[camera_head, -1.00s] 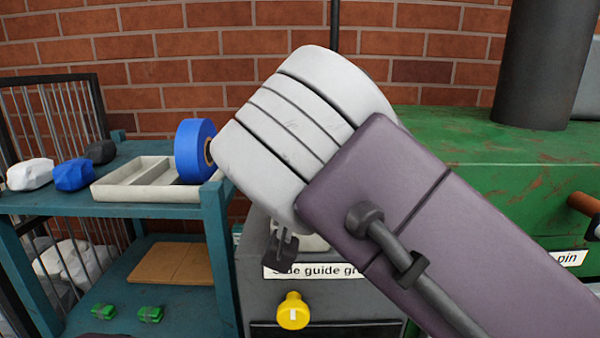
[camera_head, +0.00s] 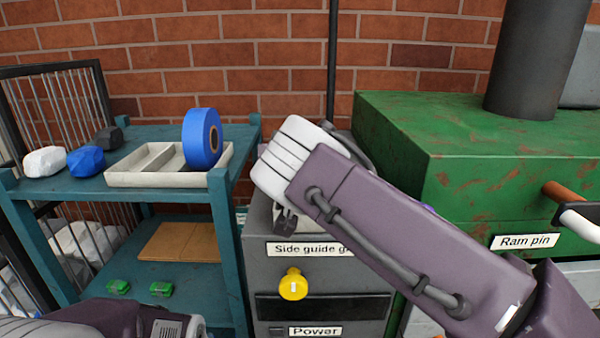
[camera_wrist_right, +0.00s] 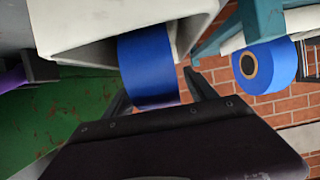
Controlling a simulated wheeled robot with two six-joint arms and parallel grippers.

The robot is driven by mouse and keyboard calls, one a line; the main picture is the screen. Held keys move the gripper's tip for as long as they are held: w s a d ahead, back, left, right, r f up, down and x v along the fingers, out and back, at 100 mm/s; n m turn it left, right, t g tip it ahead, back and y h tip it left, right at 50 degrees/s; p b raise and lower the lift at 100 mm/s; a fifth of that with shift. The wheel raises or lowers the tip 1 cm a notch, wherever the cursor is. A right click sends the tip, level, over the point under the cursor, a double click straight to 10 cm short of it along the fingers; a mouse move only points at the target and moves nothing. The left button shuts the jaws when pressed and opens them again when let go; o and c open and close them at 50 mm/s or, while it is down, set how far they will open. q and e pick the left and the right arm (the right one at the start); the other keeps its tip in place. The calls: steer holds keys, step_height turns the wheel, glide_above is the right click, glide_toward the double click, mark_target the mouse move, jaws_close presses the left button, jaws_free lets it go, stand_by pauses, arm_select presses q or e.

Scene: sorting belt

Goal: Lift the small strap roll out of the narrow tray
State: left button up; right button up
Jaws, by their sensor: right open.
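In the right wrist view a blue strap roll (camera_wrist_right: 148,62) sits in the open end of a narrow white tray (camera_wrist_right: 85,35), partly hidden by its walls. My right gripper (camera_wrist_right: 156,84) is open, with one dark finger on each side of the roll; I cannot tell whether they touch it. In the head view my right forearm and white wrist cover the roll and nearly all of the narrow tray, above the grey cabinet (camera_head: 262,262). My left gripper is not in view; only part of my left arm shows at bottom left.
A larger blue roll (camera_head: 203,138) stands in a wide divided tray (camera_head: 150,180) on the teal shelf (camera_head: 60,187), beside white, blue and black lumps. It also shows in the wrist view (camera_wrist_right: 275,62). A rusty green machine (camera_head: 400,135) stands right.

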steer(key=c, duration=0.7)
steer(key=shift+w+f, duration=0.1)
steer(key=shift+w, duration=0.15)
jaws_close()
steer(key=r, duration=0.4)
steer(key=shift+s+d+r, duration=0.1)
steer(key=shift+d+r, duration=0.1)
steer(key=shift+r, duration=0.1)
steer(key=s+d+r, duration=0.4)
steer(key=d+r, duration=0.2)
steer(key=d, duration=0.4)
steer(key=shift+d+r, duration=0.25)
steer(key=shift+d, duration=0.05)
